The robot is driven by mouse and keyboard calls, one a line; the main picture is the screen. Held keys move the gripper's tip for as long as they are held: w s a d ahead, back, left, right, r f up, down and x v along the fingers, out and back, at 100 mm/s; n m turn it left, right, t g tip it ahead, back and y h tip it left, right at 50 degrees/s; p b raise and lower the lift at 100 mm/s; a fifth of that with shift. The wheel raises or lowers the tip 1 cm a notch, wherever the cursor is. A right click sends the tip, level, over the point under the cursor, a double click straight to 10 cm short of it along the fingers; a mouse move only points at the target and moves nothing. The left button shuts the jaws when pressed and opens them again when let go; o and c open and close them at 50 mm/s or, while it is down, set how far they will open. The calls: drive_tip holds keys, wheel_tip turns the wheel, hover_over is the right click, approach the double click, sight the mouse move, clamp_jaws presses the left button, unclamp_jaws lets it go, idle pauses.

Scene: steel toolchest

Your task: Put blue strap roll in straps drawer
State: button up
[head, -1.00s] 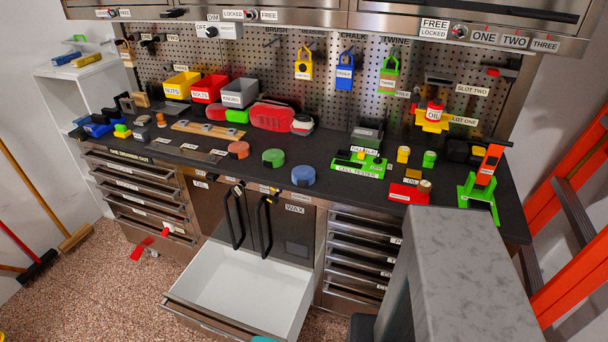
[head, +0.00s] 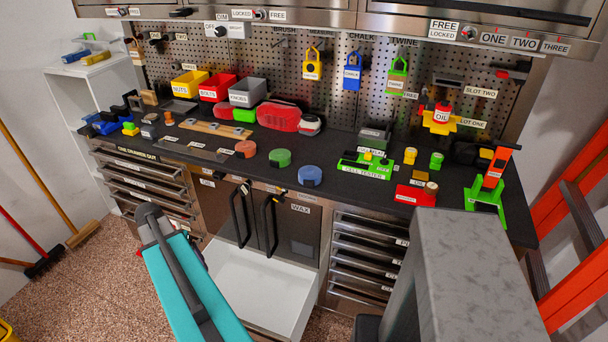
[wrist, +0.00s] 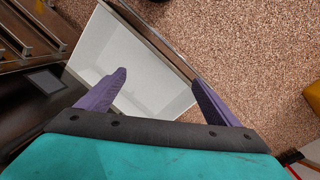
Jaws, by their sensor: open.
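The blue strap roll (head: 310,176) lies on the dark worktop near its front edge, right of the green roll. A wide bottom drawer (head: 262,272) is pulled out below the cupboard doors. Its white inside looks empty, and no label on it can be read as straps. The drawer also shows in the wrist view (wrist: 130,62). My gripper (wrist: 160,78) is open and empty, its purple fingers spread above the drawer's front area and the floor. In the head view my teal arm covers the drawer's left part. The roll is not in the wrist view.
A green roll (head: 280,158) and an orange roll (head: 246,149) lie left of the blue one. The green cell tester (head: 362,168) is to its right. Two black door handles (head: 268,222) stick out above the drawer. Orange ladder (head: 570,250) stands at right.

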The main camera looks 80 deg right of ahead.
drive_tip(key=s+d+r+m+h, duration=0.1)
drive_tip(key=s+d+r+m, duration=0.2)
drive_tip(key=s+d+r, duration=0.55)
drive_tip(key=s+d+r+m, duration=0.4)
drive_tip(key=s+d+r, duration=0.1)
drive_tip(key=d+r, duration=0.5)
drive_tip(key=s+d+r+m, duration=0.3)
drive_tip(key=s+d+r, duration=0.1)
drive_tip(key=s+r, duration=0.4)
drive_tip(key=s+d+r+m+h, duration=0.1)
drive_tip(key=s+d+r, duration=0.3)
drive_tip(key=s+r, duration=0.4)
drive_tip(key=s+m, duration=0.1)
drive_tip(key=s, duration=0.2)
drive_tip(key=shift+d+r+m, duration=0.2)
drive_tip(key=shift+d+m, duration=0.2)
drive_tip(key=shift+f, duration=0.1)
drive_tip(key=p, duration=0.2)
hover_over(309, 172)
drive_tip(key=w+a, duration=0.1)
drive_tip(key=shift+a+f, duration=0.2)
drive_tip(key=shift+f, duration=3.85)
